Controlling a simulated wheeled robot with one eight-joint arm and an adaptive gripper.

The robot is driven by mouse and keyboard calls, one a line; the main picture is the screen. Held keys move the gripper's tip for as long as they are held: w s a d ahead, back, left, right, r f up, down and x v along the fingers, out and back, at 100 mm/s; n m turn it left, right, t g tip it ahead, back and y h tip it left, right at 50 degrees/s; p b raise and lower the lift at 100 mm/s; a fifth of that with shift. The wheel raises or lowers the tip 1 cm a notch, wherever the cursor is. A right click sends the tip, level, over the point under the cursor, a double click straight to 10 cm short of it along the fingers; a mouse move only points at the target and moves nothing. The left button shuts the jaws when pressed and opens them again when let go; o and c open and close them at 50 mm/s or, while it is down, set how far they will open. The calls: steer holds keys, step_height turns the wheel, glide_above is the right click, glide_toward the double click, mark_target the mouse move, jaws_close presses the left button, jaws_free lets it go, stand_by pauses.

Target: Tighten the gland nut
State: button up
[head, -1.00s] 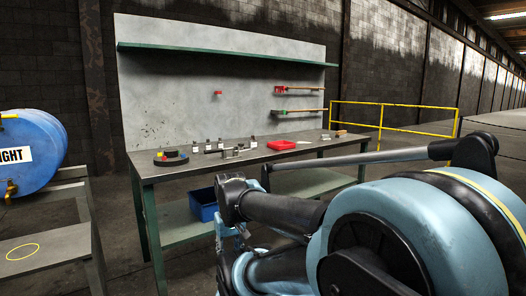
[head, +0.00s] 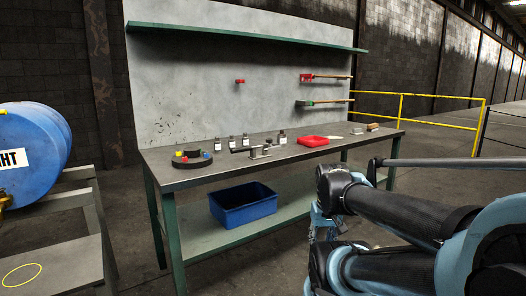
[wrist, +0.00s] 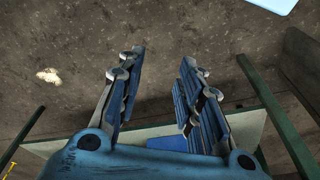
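I cannot make out a gland nut for certain in either view. A small grey metal fitting (head: 262,151) stands on the workbench (head: 180,178) near its front edge, too small to tell its parts. A blue drum (head: 32,150) with a brass fitting (head: 5,197) lies on a stand at the left edge, partly cut off. My gripper (wrist: 159,68) is open and empty in the wrist view, its two blue fingers well apart above the floor. In the head view it is mostly hidden by my arm.
A yellow railing (head: 420,118) stands at right. Floor between stand and bench is clear.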

steer(key=shift+o, duration=1.3)
step_height(320, 180, up, 23)
steer(key=n+t+y, duration=0.8)
steer(key=n+t, duration=0.1)
steer(key=n, duration=1.6)
glide_above(248, 148)
steer(key=s+d, duration=0.8)
steer(key=s, duration=0.4)
steer(key=x, duration=1.1)
steer(key=shift+w+d+f, duration=0.15)
steer(key=shift+w+f, duration=0.05)
steer(key=shift+f, duration=0.15)
steer(key=shift+f+x, duration=0.15)
steer(key=shift+x, duration=1.2)
steer(key=shift+f+x, duration=0.15)
steer(key=shift+x, duration=1.15)
steer(key=shift+d, duration=0.1)
steer(key=shift+s, duration=0.1)
jaws_close()
